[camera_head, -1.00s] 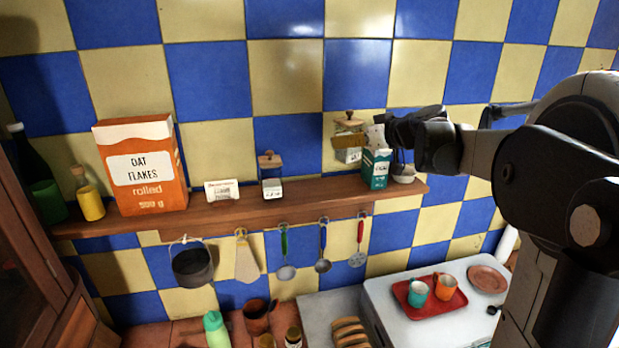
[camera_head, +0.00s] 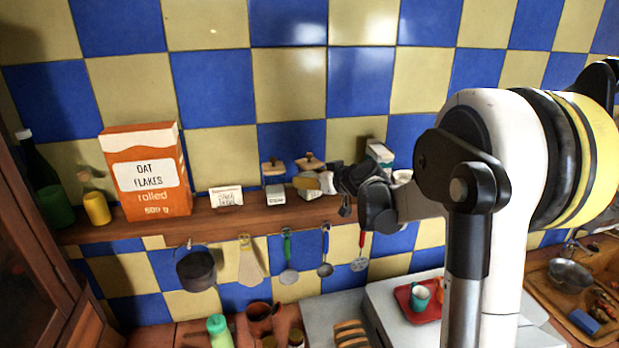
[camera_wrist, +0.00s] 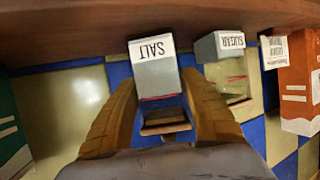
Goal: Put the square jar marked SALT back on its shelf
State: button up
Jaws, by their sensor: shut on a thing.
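The square jar marked SALT (camera_wrist: 155,75) is between the two fingers of my gripper (camera_wrist: 160,95) in the wrist view, which shows it upside down. It has a white label and a wooden lid. In the head view the jar (camera_head: 306,183) is at the shelf (camera_head: 235,225), just right of the jar marked SUGAR (camera_head: 275,194), with my gripper (camera_head: 332,184) at its right side. The SUGAR jar also shows in the wrist view (camera_wrist: 222,45), apart from the SALT jar. I cannot tell whether the SALT jar's base touches the shelf.
An orange oat flakes box (camera_head: 150,172) and a small white packet (camera_head: 227,197) stand farther left on the shelf. A green-and-white carton (camera_head: 380,154) stands behind my gripper to the right. Utensils, such as a red-handled one (camera_head: 361,250), hang below the shelf.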

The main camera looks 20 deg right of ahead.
jog(key=shift+s, duration=0.15)
jog(key=o, duration=1.4)
jog(key=shift+f, duration=0.1)
jog(key=shift+c, duration=0.2)
